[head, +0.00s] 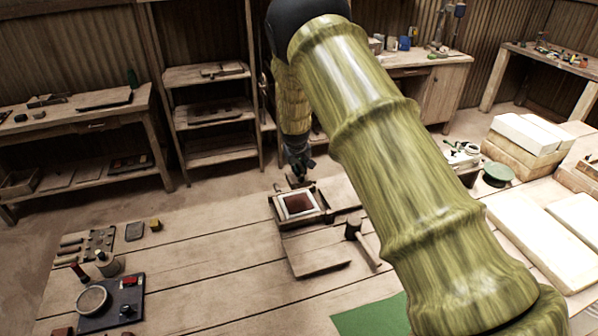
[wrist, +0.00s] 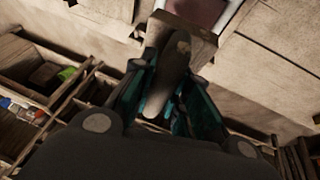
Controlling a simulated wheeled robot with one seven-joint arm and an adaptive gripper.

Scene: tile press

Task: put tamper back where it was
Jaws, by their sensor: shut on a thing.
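My gripper (head: 298,160) is at the far side of the work table, just behind the wooden tile mould. In the wrist view my gripper (wrist: 165,100) is shut on the tamper's rounded grey-brown handle (wrist: 170,78). The handle's far end points toward the mould. A wooden block shows at that end; I cannot tell whether it is the tamper's head or the mould's wall. In the head view the tamper is small and dark below the fingers. The mould (head: 276,207) holds a dark red-brown tile with a pale border (head: 299,204).
A mallet (head: 353,228) and a flat board (head: 318,262) lie in front of the mould. A green mat (head: 370,318) is nearer. Tools and a dark tray (head: 112,312) stand at the left. Pale slabs (head: 540,240) lie at the right. The table's middle left is clear.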

